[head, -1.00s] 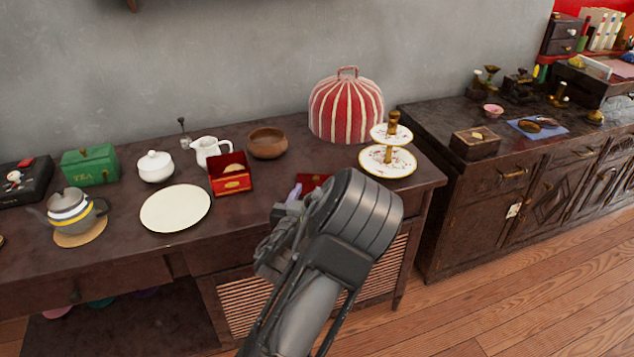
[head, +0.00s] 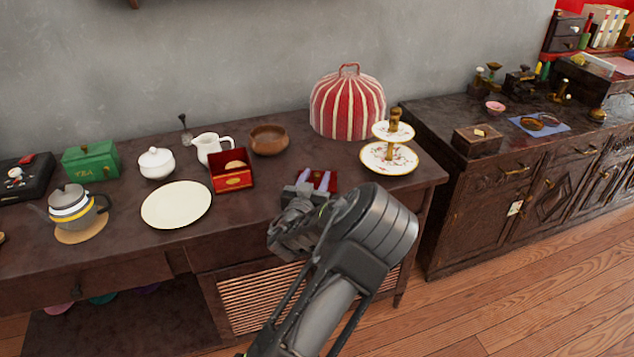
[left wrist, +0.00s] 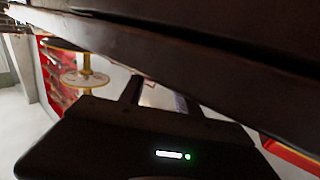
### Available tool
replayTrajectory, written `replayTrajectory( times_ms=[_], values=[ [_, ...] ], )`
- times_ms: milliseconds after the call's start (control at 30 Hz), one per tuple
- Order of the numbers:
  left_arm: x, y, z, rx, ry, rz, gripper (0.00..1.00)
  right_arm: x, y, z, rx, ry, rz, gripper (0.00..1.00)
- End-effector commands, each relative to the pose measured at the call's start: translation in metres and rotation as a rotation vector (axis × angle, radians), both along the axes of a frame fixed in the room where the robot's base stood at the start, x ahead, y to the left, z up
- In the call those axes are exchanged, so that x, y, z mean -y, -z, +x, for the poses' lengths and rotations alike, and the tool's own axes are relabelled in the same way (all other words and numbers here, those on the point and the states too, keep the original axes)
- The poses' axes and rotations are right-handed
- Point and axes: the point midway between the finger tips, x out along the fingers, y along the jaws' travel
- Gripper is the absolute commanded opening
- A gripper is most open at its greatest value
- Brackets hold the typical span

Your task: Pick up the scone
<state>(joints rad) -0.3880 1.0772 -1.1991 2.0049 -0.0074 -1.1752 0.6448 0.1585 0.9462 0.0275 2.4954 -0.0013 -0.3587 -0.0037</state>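A tan, rounded piece that looks like the scone (head: 236,165) sits inside an open red box (head: 233,184) on the dark sideboard; only its top shows above the rim. My left gripper (head: 314,180) is to the right of that box, near the sideboard's front edge, with its two pale fingertips apart and nothing seen between them. A flat red item (head: 331,180) lies just behind the fingertips. In the left wrist view the two fingers (left wrist: 158,98) also stand apart, and no scone can be made out. My right gripper is not in view.
A white plate (head: 176,205) lies left of the red box. A white jug (head: 212,148) and wooden bowl (head: 269,140) stand behind it. A two-tier stand (head: 389,158) and striped red cozy (head: 347,105) are to the right. A teapot (head: 72,205) is at left.

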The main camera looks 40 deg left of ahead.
Motion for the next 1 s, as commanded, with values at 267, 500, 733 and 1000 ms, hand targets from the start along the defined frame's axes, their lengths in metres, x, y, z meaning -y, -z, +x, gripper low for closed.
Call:
replayTrajectory(
  times_ms=[267,500,733,1000],
  values=[
    [-0.008,0.001,0.017,0.000,-0.001,0.000,0.40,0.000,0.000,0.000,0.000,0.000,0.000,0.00],
    [-0.008,0.001,0.017,0.000,-0.001,0.000,0.40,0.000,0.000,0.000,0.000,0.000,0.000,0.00],
    [-0.007,0.001,0.016,0.000,-0.001,0.000,0.40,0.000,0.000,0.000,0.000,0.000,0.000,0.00],
    [-0.007,0.001,0.016,0.000,-0.001,0.000,0.20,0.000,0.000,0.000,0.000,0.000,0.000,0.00]
  ],
)
